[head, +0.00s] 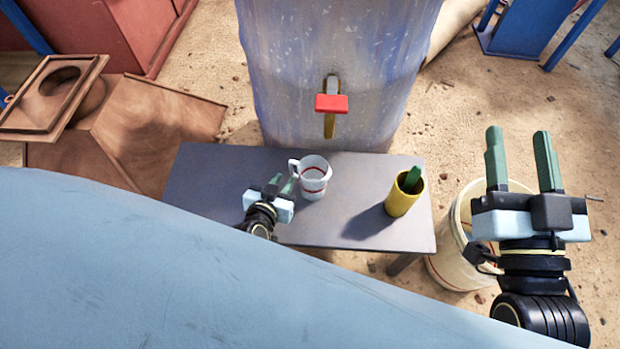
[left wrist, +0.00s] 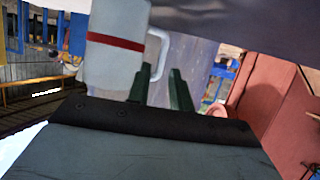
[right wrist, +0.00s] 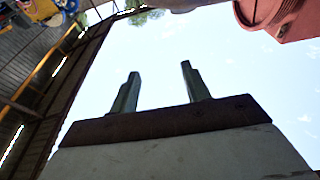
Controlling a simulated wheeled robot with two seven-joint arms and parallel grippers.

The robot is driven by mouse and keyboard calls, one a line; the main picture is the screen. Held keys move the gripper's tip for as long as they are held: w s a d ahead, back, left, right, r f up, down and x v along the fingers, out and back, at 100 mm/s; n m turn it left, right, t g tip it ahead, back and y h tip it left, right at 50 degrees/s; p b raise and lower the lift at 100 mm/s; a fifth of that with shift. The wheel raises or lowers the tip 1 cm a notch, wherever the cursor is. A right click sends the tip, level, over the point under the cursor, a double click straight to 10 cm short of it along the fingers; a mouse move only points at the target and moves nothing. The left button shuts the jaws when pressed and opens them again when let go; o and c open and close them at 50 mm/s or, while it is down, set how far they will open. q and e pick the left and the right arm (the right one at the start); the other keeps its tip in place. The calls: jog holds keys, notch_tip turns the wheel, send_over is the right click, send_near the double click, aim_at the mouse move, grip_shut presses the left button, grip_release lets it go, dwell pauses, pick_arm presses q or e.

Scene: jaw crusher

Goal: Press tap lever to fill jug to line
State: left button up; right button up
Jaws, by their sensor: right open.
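The white jug (head: 318,192) with a red line stands upright on the grey table, its handle towards the left. It also shows large in the left wrist view (left wrist: 112,65). The tap's red lever (head: 331,104) sits on the front of the big bluish tank, above a brass-coloured spout (head: 329,127). The jug is in front of and a little left of the spout. My left gripper (head: 282,184) is beside the jug handle, its fingers (left wrist: 161,75) partly apart; contact with the handle is unclear. My right gripper (head: 523,150) is open and empty, right of the table.
A yellow cup (head: 400,203) with a green item (head: 412,177) stands on the table's (head: 220,172) right side. A white bucket (head: 452,262) stands on the ground below my right gripper. The bluish tank (head: 300,60) rises behind the table.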

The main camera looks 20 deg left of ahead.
aim_at(291, 169)
pick_arm(q)
jog(key=shift+b+x, duration=0.7)
jog(key=shift+x, duration=0.35)
jog(key=shift+b+x, duration=0.5)
jog(key=shift+x, duration=0.35)
jog(key=shift+w+a+f, duration=0.15)
jog(key=shift+w+f, duration=0.05)
jog(key=shift+w, duration=0.3)
pick_arm(e)
jog(key=shift+s+d+r+t+y, duration=0.1)
jog(key=shift+s+r+t+y, duration=0.15)
jog(key=shift+s+r+t, duration=0.45)
jog(key=shift+s+d+r+t+y, duration=0.1)
jog(key=shift+s+r+t+y, duration=0.25)
jog(key=shift+r+t, duration=0.7)
jog(key=shift+s+r+t+y, duration=0.2)
jog(key=shift+s+r+t, duration=0.3)
jog(key=shift+r+t, duration=0.35)
pick_arm(q)
jog(key=shift+c, duration=0.3)
pick_arm(e)
jog(key=shift+f, duration=0.15)
pick_arm(q)
grip_shut()
